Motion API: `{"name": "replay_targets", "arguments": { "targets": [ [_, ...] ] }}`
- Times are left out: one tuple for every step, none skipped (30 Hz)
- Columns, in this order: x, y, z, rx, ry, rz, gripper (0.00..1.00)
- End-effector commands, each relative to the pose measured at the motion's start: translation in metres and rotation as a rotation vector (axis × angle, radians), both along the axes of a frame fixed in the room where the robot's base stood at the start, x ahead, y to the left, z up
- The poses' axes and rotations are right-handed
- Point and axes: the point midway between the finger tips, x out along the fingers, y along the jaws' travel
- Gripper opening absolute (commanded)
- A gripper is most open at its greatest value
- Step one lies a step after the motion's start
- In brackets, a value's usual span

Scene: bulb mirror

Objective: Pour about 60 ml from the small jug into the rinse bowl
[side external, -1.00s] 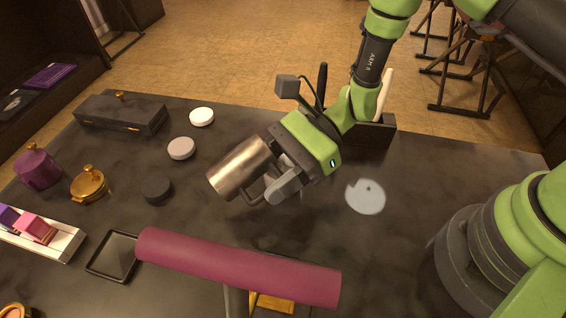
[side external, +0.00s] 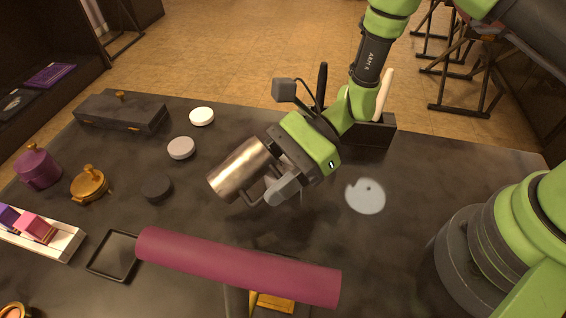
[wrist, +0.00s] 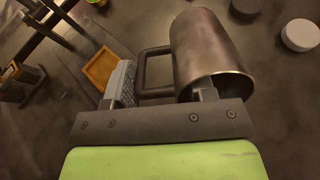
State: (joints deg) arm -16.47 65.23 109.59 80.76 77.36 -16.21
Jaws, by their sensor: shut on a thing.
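The small jug (side external: 239,170) is a brushed metal cylinder with a dark handle, tilted well over above the dark table. My gripper (side external: 274,178) is shut on it at the handle side. In the wrist view the jug (wrist: 207,48) lies at the upper middle, with its handle to the left, by the fingers of my gripper (wrist: 164,92). I cannot see the liquid inside, and no stream shows. I cannot make out a rinse bowl for certain in either view. A pale round disc (side external: 366,197) lies on the table to the right of the jug.
A magenta padded bar (side external: 240,267) crosses the front and hides table behind it. At left are a black square frame (side external: 113,256), a gold lidded pot (side external: 89,184), a purple pot (side external: 38,168) and round pucks (side external: 181,148). A dark box (side external: 370,130) stands behind my gripper.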

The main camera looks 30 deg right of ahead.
Motion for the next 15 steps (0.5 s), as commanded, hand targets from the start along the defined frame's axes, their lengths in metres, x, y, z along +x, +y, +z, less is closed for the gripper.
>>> {"name": "replay_targets", "arguments": {
  "targets": [
    [-0.001,0.003,-0.011,-0.082,-0.005,0.007,0.13],
    [0.0,0.004,-0.004,-0.121,-0.012,0.005,0.13],
    [0.0,0.004,0.001,-0.166,-0.014,0.004,0.13],
    [0.0,0.004,0.002,-0.191,-0.013,0.003,0.13],
    [0.0,0.004,0.002,-0.208,-0.011,0.001,0.13],
    [0.0,0.003,0.002,-0.219,-0.009,0.001,0.13],
    [0.0,0.003,0.001,-0.222,-0.007,-0.001,0.13],
    [0.0,0.003,0.001,-0.224,-0.006,-0.001,0.13],
    [0.0,0.003,0.001,-0.232,-0.007,0.0,0.13],
    [0.0,0.003,0.001,-0.242,-0.008,0.002,0.13],
    [-0.001,0.004,0.002,-0.254,-0.008,0.002,0.13],
    [-0.001,0.004,0.002,-0.275,-0.01,0.003,0.13],
    [0.0,0.004,0.002,-0.295,-0.013,0.002,0.13],
    [-0.001,0.005,0.002,-0.316,-0.012,0.005,0.13],
    [-0.001,0.005,0.002,-0.346,-0.014,0.007,0.13]
  ]
}}
